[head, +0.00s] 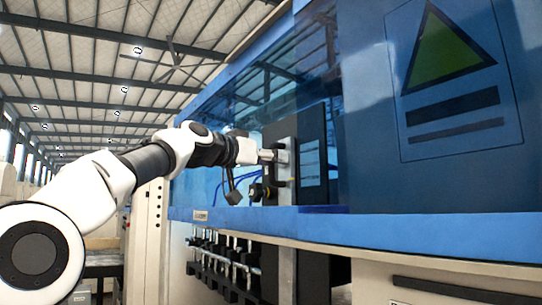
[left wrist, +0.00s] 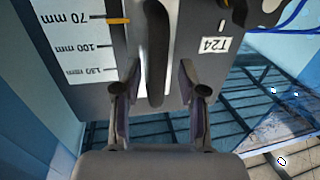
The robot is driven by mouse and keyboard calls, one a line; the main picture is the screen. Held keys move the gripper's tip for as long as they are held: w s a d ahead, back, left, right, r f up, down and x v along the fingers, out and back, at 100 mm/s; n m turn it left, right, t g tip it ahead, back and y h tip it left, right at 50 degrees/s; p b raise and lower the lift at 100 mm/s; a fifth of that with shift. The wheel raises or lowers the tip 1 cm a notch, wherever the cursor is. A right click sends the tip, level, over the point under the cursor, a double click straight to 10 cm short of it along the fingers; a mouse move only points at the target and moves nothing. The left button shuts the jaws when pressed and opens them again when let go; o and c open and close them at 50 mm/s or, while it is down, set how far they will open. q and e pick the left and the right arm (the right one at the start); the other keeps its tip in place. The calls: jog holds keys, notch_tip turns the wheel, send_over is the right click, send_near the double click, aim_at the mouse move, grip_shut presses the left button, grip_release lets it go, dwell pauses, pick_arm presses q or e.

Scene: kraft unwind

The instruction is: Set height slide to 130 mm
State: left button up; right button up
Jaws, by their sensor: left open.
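The height slide's scale (left wrist: 95,45) shows in the left wrist view with marks reading 70 mm, 100 mm and 130 mm from top to bottom of the picture. An orange pointer (left wrist: 118,21) stands at the 70 mm line. Right of the scale a dark, long rounded slot or bar (left wrist: 155,45) runs down a grey plate. My left gripper (left wrist: 160,80) is open, its two fingers on either side of this dark strip; whether they touch anything I cannot tell. In the head view my left gripper (head: 270,156) is at the grey slide plate (head: 285,160). My right gripper is not in view.
A label T24 (left wrist: 214,44) sits upside down on the plate, with a black fitting and blue hoses (left wrist: 290,20) beside it. A blue machine frame (head: 350,222) runs below the slide, and tinted panels (head: 430,100) stand to the right.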

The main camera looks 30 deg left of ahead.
pick_arm(q)
jog(key=shift+s+d+r, duration=0.2)
jog(key=shift+s+d, duration=0.05)
jog(key=shift+s, duration=0.05)
jog(key=shift+c, duration=1.3)
jog(key=shift+s, duration=0.1)
grip_shut()
jog(key=shift+a+f, duration=0.1)
jog(key=shift+a, duration=0.1)
jog(key=shift+d, duration=0.1)
notch_tip(320, 180, up, 6)
jog(key=p, duration=0.6)
jog(key=shift+r, duration=0.25)
jog(key=shift+f, duration=0.2)
jog(key=shift+o, duration=1.3)
grip_release()
jog(key=shift+w, duration=0.25)
jog(key=shift+w+f, duration=0.15)
jog(key=shift+w, duration=0.1)
